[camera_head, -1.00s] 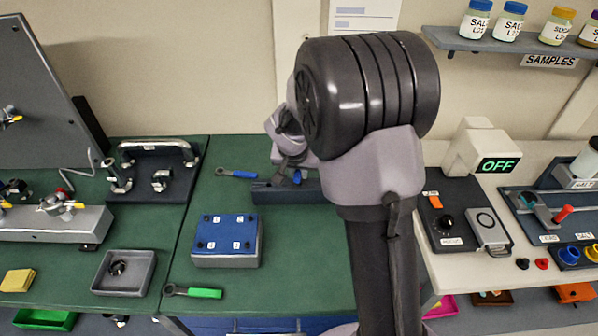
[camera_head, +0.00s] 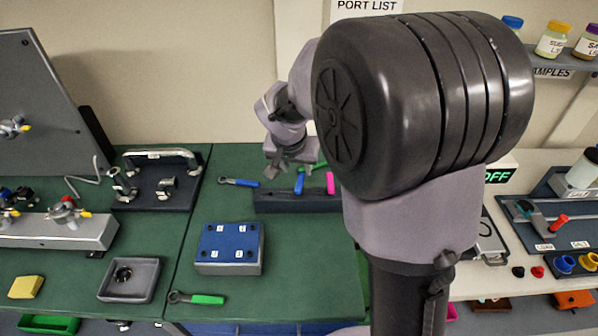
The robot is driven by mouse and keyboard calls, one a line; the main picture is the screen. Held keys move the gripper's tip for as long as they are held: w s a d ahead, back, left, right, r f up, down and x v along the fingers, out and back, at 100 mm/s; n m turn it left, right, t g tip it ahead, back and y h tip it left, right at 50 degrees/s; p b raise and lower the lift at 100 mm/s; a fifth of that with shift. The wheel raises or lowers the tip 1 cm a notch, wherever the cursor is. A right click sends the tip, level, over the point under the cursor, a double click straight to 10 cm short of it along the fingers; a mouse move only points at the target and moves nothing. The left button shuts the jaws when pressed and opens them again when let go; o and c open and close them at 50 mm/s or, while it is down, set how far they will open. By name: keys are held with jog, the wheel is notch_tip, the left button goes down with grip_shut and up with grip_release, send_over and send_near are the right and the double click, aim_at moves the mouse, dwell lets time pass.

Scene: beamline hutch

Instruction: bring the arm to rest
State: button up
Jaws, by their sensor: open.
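My arm fills the middle and right of the head view, with its large dark joint in front. My gripper (camera_head: 290,165) is small and partly hidden behind my arm. It hangs above the dark tool rack (camera_head: 275,201) at the back of the green bench. Its jaws are open, and I see nothing held in them. A blue-handled tool (camera_head: 299,184) and a pink-handled tool (camera_head: 330,183) stand at the rack. A bit of green (camera_head: 318,165) shows close to the gripper; whether they touch is unclear.
A blue-topped block (camera_head: 229,243), a green-handled wrench (camera_head: 200,299) and a blue-handled wrench (camera_head: 240,182) lie on the green bench (camera_head: 300,270). A grey tray (camera_head: 130,280) is at left. A sample shelf (camera_head: 545,62) hangs at right.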

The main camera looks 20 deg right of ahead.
jog(key=p+v, duration=0.1)
jog(key=v, duration=0.5)
jog(key=s+a+f+n+t+y+b, duration=0.1)
jog(key=s+a+b, duration=0.3)
jog(key=s, duration=0.7)
jog(key=s+a+n+y+b, duration=0.1)
jog(key=s+a+y+b, duration=0.2)
jog(key=s+a, duration=0.4)
jog(key=s+b, duration=0.1)
jog(key=s, duration=0.4)
jog(key=shift+s+f+n+t+y, duration=0.3)
jog(key=shift+s+f+t+y, duration=0.05)
jog(key=shift+f+t+y, duration=0.05)
jog(key=shift+a, duration=0.1)
